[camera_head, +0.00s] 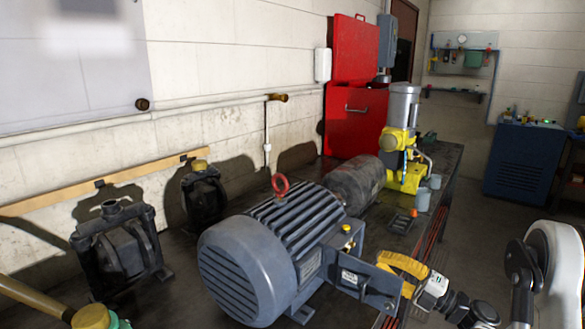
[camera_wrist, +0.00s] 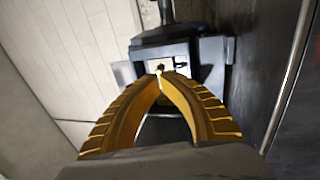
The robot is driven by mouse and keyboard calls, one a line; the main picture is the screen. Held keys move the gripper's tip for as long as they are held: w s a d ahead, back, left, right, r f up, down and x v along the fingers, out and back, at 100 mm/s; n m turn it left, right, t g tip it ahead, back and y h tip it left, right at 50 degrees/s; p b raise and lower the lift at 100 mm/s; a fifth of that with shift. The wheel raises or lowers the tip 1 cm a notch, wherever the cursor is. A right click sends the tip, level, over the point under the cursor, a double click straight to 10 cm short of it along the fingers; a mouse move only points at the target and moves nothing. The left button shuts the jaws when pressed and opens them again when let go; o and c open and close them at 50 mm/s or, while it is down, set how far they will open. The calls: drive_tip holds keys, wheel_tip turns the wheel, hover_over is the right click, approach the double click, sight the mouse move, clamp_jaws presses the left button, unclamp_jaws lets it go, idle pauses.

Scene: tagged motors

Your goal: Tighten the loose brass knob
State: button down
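My gripper (camera_wrist: 160,76) has two yellow ribbed fingers that bow out and come nearly together at the tips. I cannot tell whether they touch or pinch the knob. In the head view my gripper (camera_head: 384,258) reaches in from the right, beside the grey motor's (camera_head: 300,235) dark side bracket (camera_head: 372,272). The face of the bracket towards my fingers is hidden there.
A rusty cylinder (camera_head: 356,184) and a yellow machine (camera_head: 403,150) stand behind the motor. A red cabinet (camera_head: 352,120) is against the wall. The floor (camera_head: 478,225) right of the bench is open.

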sight(357, 251)
drive_tip(key=shift+a, duration=0.1)
drive_tip(key=w+a, duration=0.1)
drive_tip(key=a, duration=0.1)
drive_tip(key=w+a, duration=0.2)
drive_tip(key=shift+w+a, duration=0.1)
drive_tip(key=shift+a, duration=0.1)
drive_tip(key=shift+w+a, duration=0.4)
drive_tip(key=shift+r, duration=0.2)
drive_tip(key=shift+s+a+f+b, duration=0.15)
drive_tip(key=shift+s+a+b, duration=0.3)
drive_tip(key=shift+b, duration=0.7)
drive_tip(key=shift+s+a+b, duration=0.1)
drive_tip(key=shift+s+b, duration=0.2)
drive_tip(key=shift+b, duration=0.1)
idle(0.5)
